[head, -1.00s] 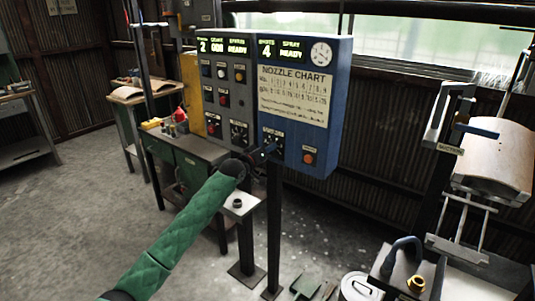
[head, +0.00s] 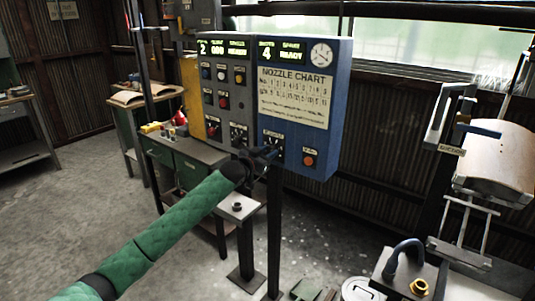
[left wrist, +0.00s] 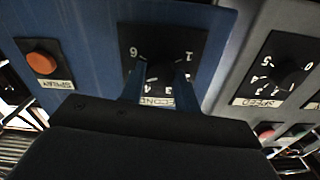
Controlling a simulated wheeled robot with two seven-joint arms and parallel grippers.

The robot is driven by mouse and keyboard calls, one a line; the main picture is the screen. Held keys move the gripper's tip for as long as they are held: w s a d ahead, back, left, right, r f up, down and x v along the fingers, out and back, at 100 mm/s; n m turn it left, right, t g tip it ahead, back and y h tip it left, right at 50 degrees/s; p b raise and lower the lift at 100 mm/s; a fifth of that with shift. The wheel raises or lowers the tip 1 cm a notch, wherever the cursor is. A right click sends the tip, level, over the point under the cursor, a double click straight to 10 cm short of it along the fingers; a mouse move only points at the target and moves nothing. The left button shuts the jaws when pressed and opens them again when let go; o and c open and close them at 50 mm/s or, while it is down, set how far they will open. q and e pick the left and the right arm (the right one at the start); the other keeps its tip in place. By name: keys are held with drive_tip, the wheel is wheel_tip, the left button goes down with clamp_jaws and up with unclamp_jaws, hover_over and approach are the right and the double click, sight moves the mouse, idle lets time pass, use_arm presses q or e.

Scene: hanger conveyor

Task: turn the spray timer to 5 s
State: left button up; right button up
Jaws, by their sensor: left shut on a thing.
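The spray timer is a dark knob on a black dial plate (head: 272,138) low on the blue control box (head: 312,150). In the left wrist view the dial plate (left wrist: 188,44) shows the numbers 6 and 1 at its upper edge. The seconds label below and the other numbers are partly hidden. My left gripper (left wrist: 161,82) is shut on the timer knob (left wrist: 160,70), a finger on either side. In the head view the gripper (head: 266,153) is at the dial and covers part of it. The knob's pointer cannot be made out.
An orange-red spray button (head: 308,160) is right of the timer. The grey box (head: 222,115) on the left carries several buttons and a speed dial (left wrist: 282,70). The nozzle chart (head: 293,98) is above. A small pedestal (head: 237,208) stands below my arm.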

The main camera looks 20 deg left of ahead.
use_arm(q)
drive_tip(key=shift+f+m, duration=0.15)
drive_tip(key=shift+m, duration=0.25)
drive_tip(key=o, duration=1)
use_arm(e)
drive_tip(key=shift+a+r, duration=0.1)
use_arm(q)
drive_tip(key=shift+b+v, duration=1.1)
drive_tip(key=shift+v, duration=2.8)
use_arm(e)
wheel_tip(320, 180, up, 9)
drive_tip(key=s, duration=0.2)
drive_tip(key=shift+d, duration=0.2)
drive_tip(key=shift+f, duration=0.25)
